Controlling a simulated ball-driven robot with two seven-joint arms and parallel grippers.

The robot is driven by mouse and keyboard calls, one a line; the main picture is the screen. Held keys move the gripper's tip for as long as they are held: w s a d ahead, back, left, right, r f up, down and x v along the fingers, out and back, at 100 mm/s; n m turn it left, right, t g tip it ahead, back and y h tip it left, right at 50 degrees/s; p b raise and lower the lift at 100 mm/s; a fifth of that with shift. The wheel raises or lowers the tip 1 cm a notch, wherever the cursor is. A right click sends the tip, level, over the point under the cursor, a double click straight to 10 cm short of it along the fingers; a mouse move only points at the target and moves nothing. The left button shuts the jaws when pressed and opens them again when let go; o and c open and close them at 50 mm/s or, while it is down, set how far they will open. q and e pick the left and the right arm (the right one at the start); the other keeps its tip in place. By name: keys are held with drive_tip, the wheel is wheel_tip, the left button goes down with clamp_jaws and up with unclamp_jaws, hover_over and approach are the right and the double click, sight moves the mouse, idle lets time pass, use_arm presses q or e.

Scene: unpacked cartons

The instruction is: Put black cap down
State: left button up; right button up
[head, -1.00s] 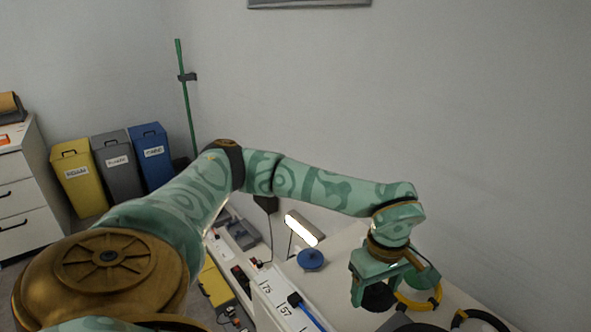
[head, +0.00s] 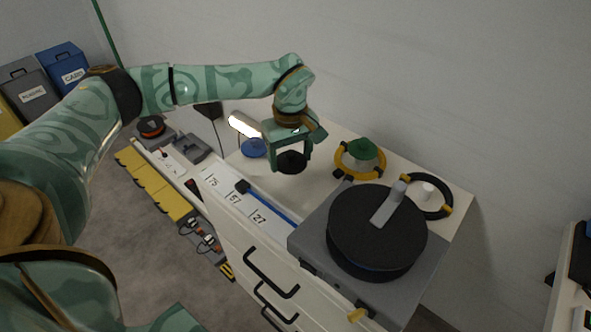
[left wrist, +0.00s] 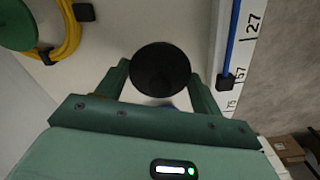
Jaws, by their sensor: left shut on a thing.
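The black cap (head: 291,161) is a dark round piece between the fingers of my left gripper (head: 289,158), over the white top of the drawer unit. In the left wrist view the cap (left wrist: 160,70) shows as a dark round hollow shape, with a finger of my left gripper (left wrist: 160,82) on each side. My left gripper is shut on it. I cannot tell whether the cap touches the surface. My right gripper is in no view.
A blue round thing (head: 253,148) and a lamp (head: 244,125) stand left of the cap. A yellow ring (head: 342,164) with a green piece (head: 363,149) and a black turntable (head: 375,240) lie to the right. A blue bar (head: 272,207) runs along the numbered front strip.

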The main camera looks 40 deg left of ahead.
sight(292, 177)
use_arm(q)
drive_tip(key=shift+w+a+f, duration=0.2)
drive_tip(key=shift+w+f, duration=0.2)
drive_tip(key=shift+f, duration=0.15)
wheel_tip(292, 177, down, 3)
drive_tip(key=shift+w+a+r+b, duration=0.1)
drive_tip(key=shift+w+b, duration=0.05)
drive_tip(key=shift+b, duration=1)
drive_tip(key=shift+w+f, duration=0.1)
drive_tip(key=shift+f, duration=0.4)
drive_tip(key=shift+c, duration=0.5)
drive_tip(key=shift+r, duration=0.2)
drive_tip(key=shift+f, duration=0.1)
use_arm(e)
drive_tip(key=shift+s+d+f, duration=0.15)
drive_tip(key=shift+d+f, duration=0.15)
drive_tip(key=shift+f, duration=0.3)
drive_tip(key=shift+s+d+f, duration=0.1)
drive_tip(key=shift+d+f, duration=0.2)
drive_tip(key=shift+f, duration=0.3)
